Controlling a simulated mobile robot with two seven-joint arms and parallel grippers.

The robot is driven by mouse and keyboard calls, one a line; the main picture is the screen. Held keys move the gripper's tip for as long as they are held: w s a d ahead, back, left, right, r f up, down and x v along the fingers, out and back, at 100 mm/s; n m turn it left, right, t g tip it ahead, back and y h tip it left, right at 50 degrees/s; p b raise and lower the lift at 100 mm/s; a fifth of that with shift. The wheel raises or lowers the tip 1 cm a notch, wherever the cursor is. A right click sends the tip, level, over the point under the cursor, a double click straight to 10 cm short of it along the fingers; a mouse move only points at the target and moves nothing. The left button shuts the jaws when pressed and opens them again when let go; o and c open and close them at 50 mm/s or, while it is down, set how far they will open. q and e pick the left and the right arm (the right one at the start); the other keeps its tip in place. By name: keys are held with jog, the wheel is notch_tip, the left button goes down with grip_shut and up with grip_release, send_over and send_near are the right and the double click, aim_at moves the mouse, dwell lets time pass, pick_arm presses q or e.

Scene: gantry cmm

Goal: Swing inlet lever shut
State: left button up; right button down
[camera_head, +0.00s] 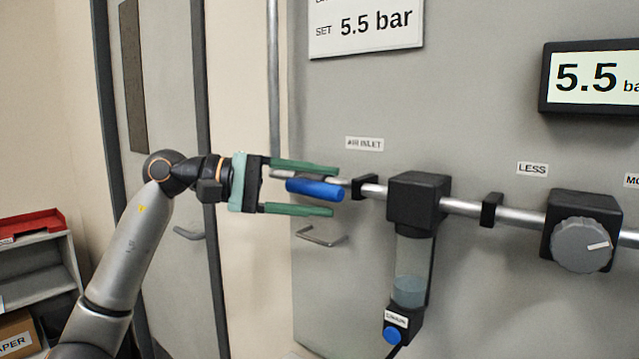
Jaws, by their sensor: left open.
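The blue inlet lever (315,189) sits on the metal pipe at the left end of the air line, below the "AIR INLET" label (364,144). It points roughly along the pipe. My left gripper (335,190) comes in from the left with its green fingers open, one above and one below the lever. The lever lies between the fingers; I cannot tell whether either finger touches it. The upper finger hides part of the pipe behind it. My right gripper is not in view.
A black filter unit (418,205) with a clear bowl hangs right of the lever. A grey regulator knob (582,245) is farther right. A display (592,77) reads 5.5 bar. A cabinet handle (321,236) projects below the lever. A shelf (35,265) stands at far left.

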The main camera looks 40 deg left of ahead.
pick_arm(q)
jog(key=shift+w+d, duration=0.15)
jog(key=shift+d, duration=0.1)
grip_shut()
dwell(0.4)
dwell(0.9)
